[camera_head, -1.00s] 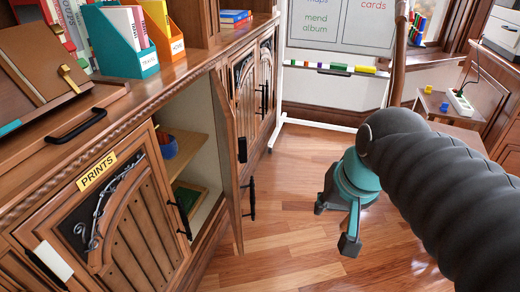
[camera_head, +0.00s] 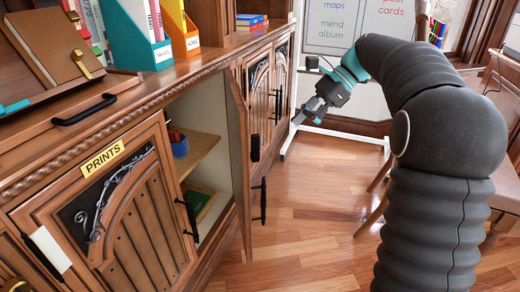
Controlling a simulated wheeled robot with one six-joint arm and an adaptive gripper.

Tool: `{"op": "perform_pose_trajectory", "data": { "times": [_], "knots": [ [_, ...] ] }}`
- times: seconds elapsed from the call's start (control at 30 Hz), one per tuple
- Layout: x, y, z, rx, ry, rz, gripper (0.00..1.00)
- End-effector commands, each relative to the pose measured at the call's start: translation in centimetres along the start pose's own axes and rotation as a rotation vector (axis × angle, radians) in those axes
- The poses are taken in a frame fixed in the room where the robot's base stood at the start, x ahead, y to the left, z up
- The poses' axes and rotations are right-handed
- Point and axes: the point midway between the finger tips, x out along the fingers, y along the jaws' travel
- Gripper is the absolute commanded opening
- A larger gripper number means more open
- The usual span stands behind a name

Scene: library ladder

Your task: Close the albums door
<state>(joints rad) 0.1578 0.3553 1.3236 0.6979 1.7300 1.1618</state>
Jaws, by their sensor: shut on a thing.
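A wooden cabinet door (camera_head: 240,165) stands swung out from the cabinet, seen nearly edge-on, with a dark handle (camera_head: 262,200) on its outer side. I see no albums label on it. The compartment beside it is uncovered, showing shelves and a blue pot (camera_head: 179,147). My gripper (camera_head: 306,113) is beyond and right of this door, near the far end of the cabinet and apart from the open door. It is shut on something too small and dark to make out. The fingertips are hard to separate.
The closed door labelled PRINTS (camera_head: 105,215) is at left. Farther closed doors (camera_head: 279,85) are at the cabinet's far end. A whiteboard (camera_head: 350,35) stands behind my gripper. A wooden chair (camera_head: 375,205) is at right, partly behind my arm. Floor in the middle is clear.

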Motion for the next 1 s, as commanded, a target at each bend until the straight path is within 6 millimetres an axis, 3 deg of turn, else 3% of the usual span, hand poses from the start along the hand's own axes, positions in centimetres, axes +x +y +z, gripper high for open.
{"op": "perform_pose_trajectory", "data": {
  "times": [0.27,0.83,1.0],
  "knots": [
    [0.8,-1.1,-0.7,0.051,-0.044,0.017,0.0],
    [10.7,-0.9,-0.2,0.049,-0.041,0.019,0.0],
    [11.9,-1.0,1.7,0.047,-0.04,0.017,0.0]
  ]
}}
